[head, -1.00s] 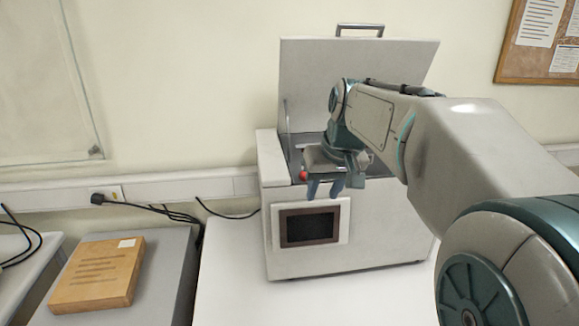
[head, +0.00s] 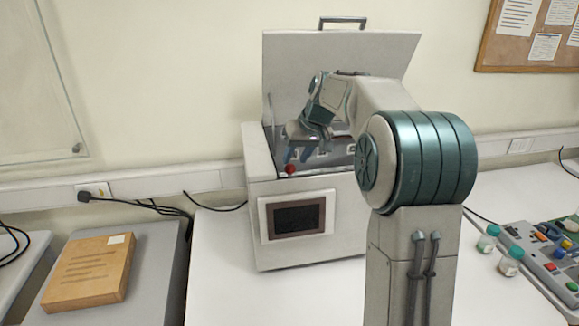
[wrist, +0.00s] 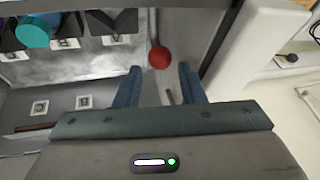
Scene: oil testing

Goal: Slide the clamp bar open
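The oil testing machine (head: 255,220) stands on the white table with its lid (head: 340,70) raised. The clamp bar's red knob (head: 290,169) shows at the front left of the open chamber. In the wrist view the red knob (wrist: 159,57) sits on a thin grey rod, just beyond and between my two blue fingertips. My gripper (wrist: 160,80) is open, with a wide gap and nothing between the fingers. In the head view my gripper (head: 297,155) is over the chamber's left front, close to the knob. Most of the bar is hidden in the head view.
A teal-capped vial (wrist: 32,31) stands in a slot row inside the chamber. The chamber's side wall (wrist: 222,45) is close to the fingers.

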